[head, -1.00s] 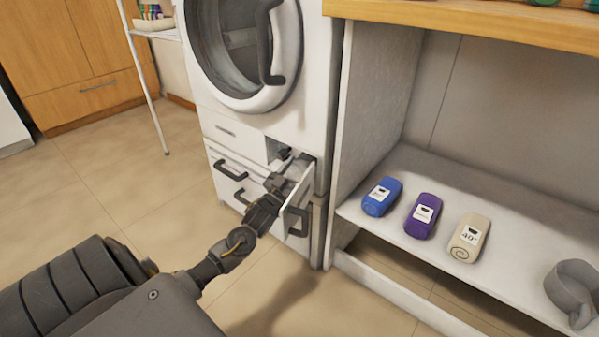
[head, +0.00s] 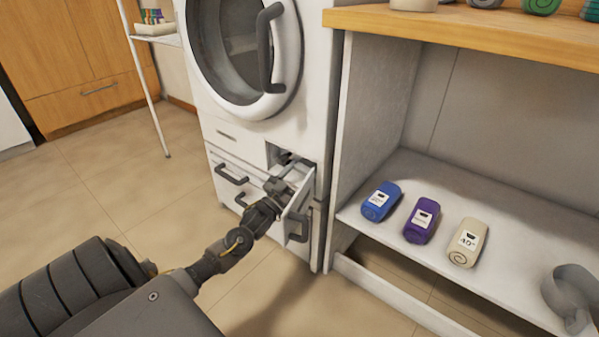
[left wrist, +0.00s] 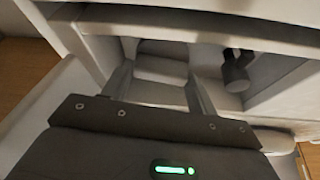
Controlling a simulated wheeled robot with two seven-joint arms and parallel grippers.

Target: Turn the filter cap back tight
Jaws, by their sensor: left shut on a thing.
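My left gripper (head: 279,187) reaches into the small compartment low on the front of the white washing machine (head: 318,110). In the left wrist view its two fingers (left wrist: 158,92) are shut on a pale rounded piece, which appears to be the filter cap (left wrist: 160,72). The cap's far side and its seat are hidden, so I cannot tell how tight it sits. The compartment's white front panel (head: 301,194), with a dark handle, stands open just right of the gripper. My right gripper is not in view.
A dark knob-like part (left wrist: 237,70) sits right of the fingers in the left wrist view. Rolled blue (head: 381,201), purple (head: 421,221) and cream (head: 467,243) towels lie on the lower shelf (head: 440,180).

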